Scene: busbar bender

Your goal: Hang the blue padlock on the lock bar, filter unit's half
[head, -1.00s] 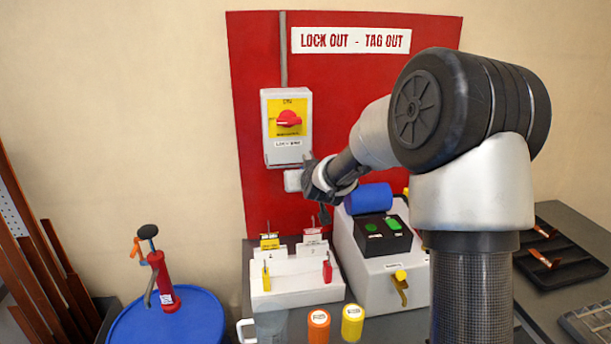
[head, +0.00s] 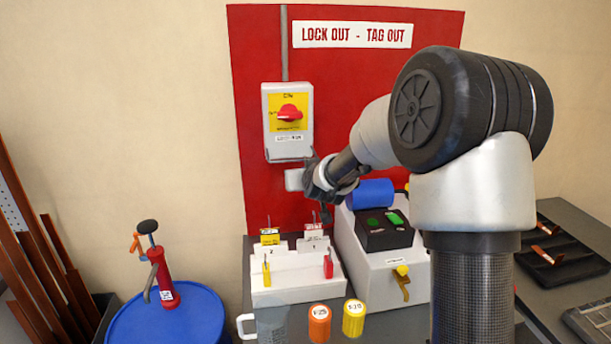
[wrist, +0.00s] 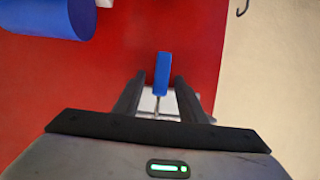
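The blue padlock (wrist: 162,74) is in the wrist view, between the fingers of my gripper (wrist: 160,84). Its narrow blue body points up in that view, and a thin grey shackle runs down toward a pale block (wrist: 148,101) behind. Gaps show between the body and both fingers, so my gripper looks open around it. In the head view my gripper (head: 322,186) is just below the white switch box (head: 287,148) with the red knob, beside a small white block (head: 293,180). Whether the shackle is on the lock bar cannot be told; the arm hides that spot.
Below is a white stand (head: 292,293) with tags and small yellow and red padlocks. A grey control box (head: 378,280) with a blue cylinder (head: 372,193) stands right of it. Orange (head: 319,322) and yellow (head: 353,318) cylinders are in front. A blue drum (head: 190,318) is at left.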

